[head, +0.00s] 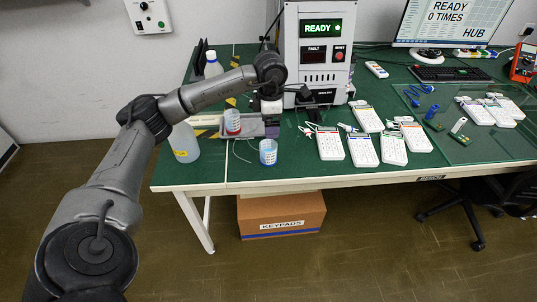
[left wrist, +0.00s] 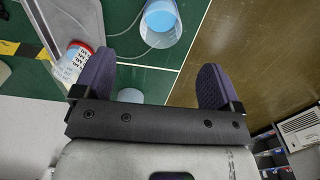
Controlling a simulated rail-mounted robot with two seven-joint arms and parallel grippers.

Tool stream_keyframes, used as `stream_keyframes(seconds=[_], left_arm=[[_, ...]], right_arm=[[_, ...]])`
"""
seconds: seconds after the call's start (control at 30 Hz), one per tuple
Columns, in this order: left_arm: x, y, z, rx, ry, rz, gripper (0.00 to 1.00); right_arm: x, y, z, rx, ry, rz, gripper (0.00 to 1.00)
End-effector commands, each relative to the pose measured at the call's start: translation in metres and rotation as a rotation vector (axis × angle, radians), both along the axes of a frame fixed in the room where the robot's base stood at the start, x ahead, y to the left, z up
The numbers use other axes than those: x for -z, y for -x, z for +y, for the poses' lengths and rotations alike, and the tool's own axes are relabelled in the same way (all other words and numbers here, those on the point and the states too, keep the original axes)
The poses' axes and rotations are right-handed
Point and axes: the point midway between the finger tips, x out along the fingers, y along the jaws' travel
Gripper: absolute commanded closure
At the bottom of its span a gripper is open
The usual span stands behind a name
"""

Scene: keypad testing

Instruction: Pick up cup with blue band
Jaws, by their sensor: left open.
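The cup with the blue band (head: 268,157) stands upright near the table's front edge in the head view. In the left wrist view a cup with blue inside (left wrist: 160,22) shows at the top, beyond the fingertips. A cup with a red band (head: 232,126) stands behind and left of it. It also shows at the left of the left wrist view (left wrist: 72,62), beside one finger. My left gripper (head: 270,108) is above the table, behind the blue-banded cup and apart from it. Its purple fingers (left wrist: 155,75) are spread, with no object held. My right gripper is out of view.
The tester box (head: 316,50) stands behind my gripper. Several keypads (head: 363,150) lie to the right. A grey tray (head: 215,132) is by the red-banded cup.

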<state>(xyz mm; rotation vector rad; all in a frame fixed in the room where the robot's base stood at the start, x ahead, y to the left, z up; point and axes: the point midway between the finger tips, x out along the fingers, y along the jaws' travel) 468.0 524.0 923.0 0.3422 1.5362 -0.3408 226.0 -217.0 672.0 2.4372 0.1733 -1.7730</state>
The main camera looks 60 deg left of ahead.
Motion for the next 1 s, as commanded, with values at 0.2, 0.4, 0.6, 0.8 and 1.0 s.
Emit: stream_keyframes(seconds=[0.2, 0.4, 0.6, 0.8, 1.0], left_arm=[[0.039, 0.002, 0.000, 0.011, -0.002, 0.012, 0.10], [0.069, 0.002, 0.000, 0.010, -0.002, 0.010, 0.10], [0.082, 0.002, 0.000, 0.010, -0.001, 0.009, 0.10], [0.088, 0.002, 0.000, 0.010, -0.001, 0.009, 0.10], [0.111, 0.006, 0.001, 0.010, -0.001, 0.009, 0.10]], right_arm=[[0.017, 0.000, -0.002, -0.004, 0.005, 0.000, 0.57], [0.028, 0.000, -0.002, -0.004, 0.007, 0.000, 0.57], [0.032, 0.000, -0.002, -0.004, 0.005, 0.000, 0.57], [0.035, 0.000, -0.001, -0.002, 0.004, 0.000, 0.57], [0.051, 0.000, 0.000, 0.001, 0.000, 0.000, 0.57]])
